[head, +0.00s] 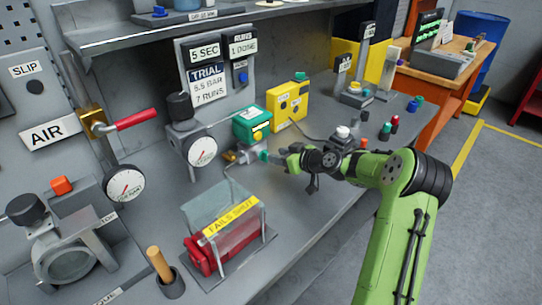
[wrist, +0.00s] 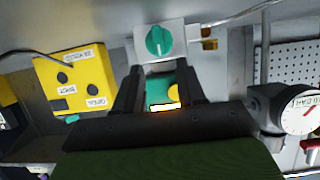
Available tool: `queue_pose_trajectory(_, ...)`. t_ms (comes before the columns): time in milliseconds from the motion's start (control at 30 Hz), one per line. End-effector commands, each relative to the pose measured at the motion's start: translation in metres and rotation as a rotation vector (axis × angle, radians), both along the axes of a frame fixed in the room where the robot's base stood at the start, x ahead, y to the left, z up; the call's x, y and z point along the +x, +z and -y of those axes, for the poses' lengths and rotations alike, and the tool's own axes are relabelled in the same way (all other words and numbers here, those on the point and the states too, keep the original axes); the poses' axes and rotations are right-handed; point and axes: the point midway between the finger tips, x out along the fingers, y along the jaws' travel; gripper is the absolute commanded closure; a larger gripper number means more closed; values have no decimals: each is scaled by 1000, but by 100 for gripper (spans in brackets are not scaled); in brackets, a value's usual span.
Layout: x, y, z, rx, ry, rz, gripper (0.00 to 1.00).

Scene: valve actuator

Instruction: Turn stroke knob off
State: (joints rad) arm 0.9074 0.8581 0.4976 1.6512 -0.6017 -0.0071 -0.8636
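A teal round knob (wrist: 158,41) with a pale pointer line sits on a light grey plate (wrist: 173,40) in the wrist view. It also shows as a small teal piece (head: 264,156) at the gripper's tip in the head view. No label beside it is readable. My gripper (wrist: 161,70) is open, its two dark fingers apart with nothing held. In the wrist view the knob appears just beyond the fingertips, and I cannot tell whether they touch it. The green box (head: 252,124) with a yellow dome stands behind; part of it shows between the fingers (wrist: 160,88).
A yellow box (head: 288,105) stands right of the green box. A gauge (head: 202,151) is left of it. A clear cover (head: 222,210) over a red cylinder, labelled "FAILS SHUT", stands in front. Small coloured knobs and posts are to the right.

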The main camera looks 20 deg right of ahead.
Motion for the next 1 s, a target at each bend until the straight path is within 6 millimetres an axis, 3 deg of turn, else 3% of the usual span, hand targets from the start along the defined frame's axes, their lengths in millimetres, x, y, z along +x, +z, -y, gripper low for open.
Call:
queue_pose_trajectory(200, 34, -16, -15, 1, 3, 0, 60)
queue_pose_trajectory(533, 41, -18, -17, 0, 1, -2, 60)
queue_pose_trajectory(800, 40, -18, -17, 0, 1, -2, 100)
queue_pose_trajectory(1000, 40, -18, -16, 1, 0, -3, 100)
